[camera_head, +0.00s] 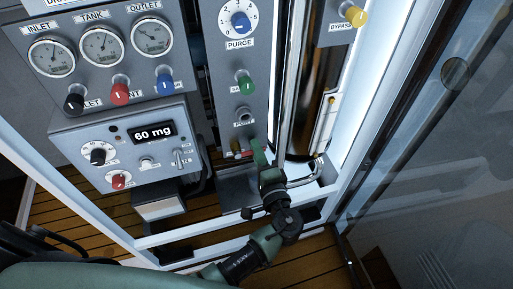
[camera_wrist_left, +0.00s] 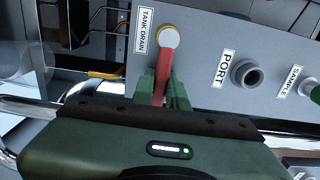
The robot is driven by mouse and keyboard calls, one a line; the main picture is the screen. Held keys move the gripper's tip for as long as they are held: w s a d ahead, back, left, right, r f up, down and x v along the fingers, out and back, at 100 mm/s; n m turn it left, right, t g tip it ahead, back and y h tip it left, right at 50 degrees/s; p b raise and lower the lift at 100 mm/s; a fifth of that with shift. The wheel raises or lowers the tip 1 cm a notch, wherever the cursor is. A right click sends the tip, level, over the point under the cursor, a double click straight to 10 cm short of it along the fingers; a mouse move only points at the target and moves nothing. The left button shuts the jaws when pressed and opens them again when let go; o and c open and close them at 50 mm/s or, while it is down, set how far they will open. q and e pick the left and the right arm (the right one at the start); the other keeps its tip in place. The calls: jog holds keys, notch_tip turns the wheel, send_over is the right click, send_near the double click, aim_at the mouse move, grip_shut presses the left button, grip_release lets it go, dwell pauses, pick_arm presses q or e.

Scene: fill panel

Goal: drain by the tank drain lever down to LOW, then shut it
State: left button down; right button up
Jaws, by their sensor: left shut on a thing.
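My left gripper (camera_wrist_left: 167,92) is shut on the lever, with green fingers on both sides. In the head view the gripper (camera_head: 260,155) is at the bottom of the panel and mostly hides the lever. The tank (camera_head: 308,85) is a dark, shiny cylinder. A narrow pale gauge strip (camera_head: 325,125) with a yellow spot stands at its lower right. I cannot read a LOW mark or the level. My right gripper is not in view.
The PORT fitting (camera_wrist_left: 246,73) and SAMPLE valve (camera_wrist_left: 314,93) are close to the lever. Three dials and coloured knobs sit upper left above a display box (camera_head: 154,133) reading 60 mg. The yellow BYPASS knob (camera_head: 357,16) is upper right. A metal pipe runs beside the tank.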

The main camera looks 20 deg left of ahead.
pick_arm(q)
jog(key=shift+f, duration=0.15)
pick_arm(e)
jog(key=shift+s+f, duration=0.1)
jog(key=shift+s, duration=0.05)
pick_arm(q)
jog(key=c, duration=1.4)
grip_release()
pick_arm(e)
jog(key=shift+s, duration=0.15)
pick_arm(q)
jog(key=v, duration=0.8)
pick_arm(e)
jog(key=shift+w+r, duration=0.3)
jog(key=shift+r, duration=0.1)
pick_arm(q)
jog(key=shift+w, duration=0.1)
